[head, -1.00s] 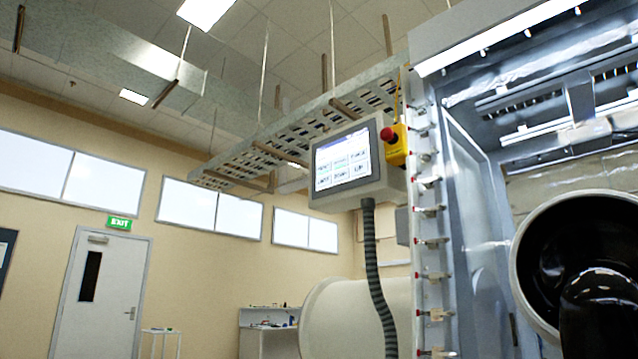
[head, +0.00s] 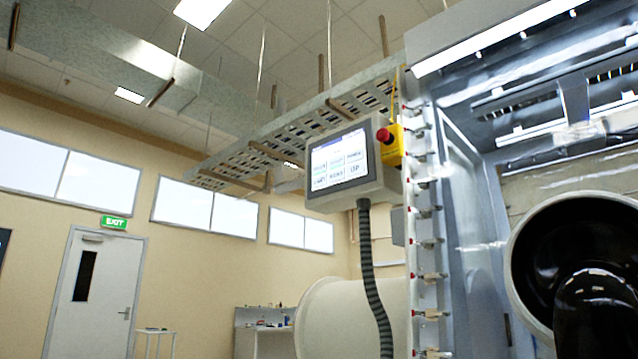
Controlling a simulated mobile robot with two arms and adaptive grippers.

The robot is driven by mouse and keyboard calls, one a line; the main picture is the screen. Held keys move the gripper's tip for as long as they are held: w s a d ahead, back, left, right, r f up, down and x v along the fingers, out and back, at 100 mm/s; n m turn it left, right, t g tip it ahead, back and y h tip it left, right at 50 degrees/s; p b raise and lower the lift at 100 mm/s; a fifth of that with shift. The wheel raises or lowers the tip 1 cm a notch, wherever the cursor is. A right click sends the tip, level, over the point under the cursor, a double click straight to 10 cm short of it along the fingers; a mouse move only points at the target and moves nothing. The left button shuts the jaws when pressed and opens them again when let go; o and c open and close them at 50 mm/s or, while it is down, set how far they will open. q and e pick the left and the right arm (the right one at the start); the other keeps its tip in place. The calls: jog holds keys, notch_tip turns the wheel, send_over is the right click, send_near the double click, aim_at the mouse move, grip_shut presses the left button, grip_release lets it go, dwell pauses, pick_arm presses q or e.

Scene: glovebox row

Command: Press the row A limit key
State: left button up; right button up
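A grey control panel (head: 392,183) with a lit touch screen (head: 340,160) hangs at the upper middle of the head view, left of the glovebox frame. The screen shows two rows of three keys. Their labels are too small and blurred to read surely; the bottom right key (head: 355,169) seems to read "UP". I cannot tell which key is the row A limit key. Neither of my grippers is in view.
A yellow box with a red emergency button (head: 383,136) sits at the panel's right edge. A grey corrugated hose (head: 370,270) hangs below. The glovebox window frame (head: 465,220) and a round port (head: 515,265) with a black glove (head: 597,310) fill the right.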

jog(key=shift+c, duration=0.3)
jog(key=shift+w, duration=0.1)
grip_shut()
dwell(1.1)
